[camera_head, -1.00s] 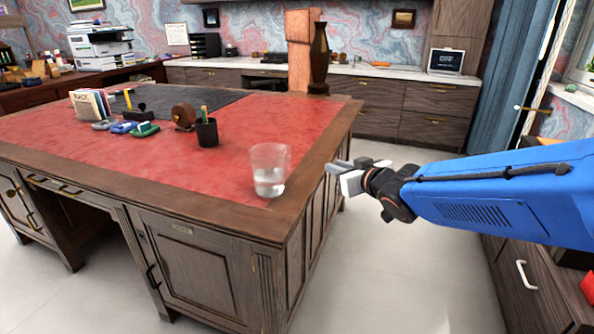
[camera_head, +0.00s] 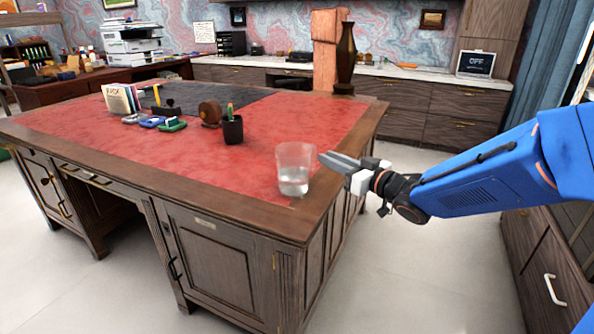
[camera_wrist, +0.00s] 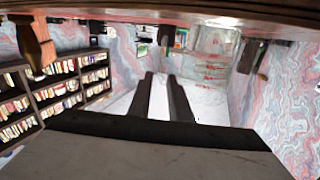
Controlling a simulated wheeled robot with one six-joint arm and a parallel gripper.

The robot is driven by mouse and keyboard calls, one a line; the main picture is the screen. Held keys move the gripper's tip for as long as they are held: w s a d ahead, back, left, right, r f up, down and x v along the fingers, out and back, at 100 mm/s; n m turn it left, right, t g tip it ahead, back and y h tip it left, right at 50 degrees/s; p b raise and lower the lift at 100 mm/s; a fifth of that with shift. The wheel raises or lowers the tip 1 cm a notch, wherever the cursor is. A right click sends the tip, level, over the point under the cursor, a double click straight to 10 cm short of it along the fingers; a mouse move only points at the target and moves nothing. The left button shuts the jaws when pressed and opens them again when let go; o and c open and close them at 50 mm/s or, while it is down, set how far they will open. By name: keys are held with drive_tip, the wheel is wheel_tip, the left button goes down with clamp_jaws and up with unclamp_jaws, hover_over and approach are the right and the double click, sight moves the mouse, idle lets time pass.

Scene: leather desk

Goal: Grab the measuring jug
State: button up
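The measuring jug (camera_head: 295,170) is a clear, tapered vessel with a paler lower part. It stands upright near the right front corner of the desk (camera_head: 262,212). My gripper (camera_head: 340,168) is just right of the jug in the head view, its fingers pointing left towards it. I cannot tell whether they touch. In the wrist view, two dark fingers (camera_wrist: 161,98) stand apart with an empty gap between them. A see-through shape near the top middle of that view may be the jug, but it is unclear.
A black pen cup (camera_head: 232,131), a brown round tape holder (camera_head: 210,113), several staplers and upright books (camera_head: 122,99) stand farther back on the desk. A tall dark vase (camera_head: 345,60) is behind it. The red top around the jug is clear.

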sight(304, 146)
drive_tip(key=x, duration=1.1)
clamp_jaws()
idle(1.3)
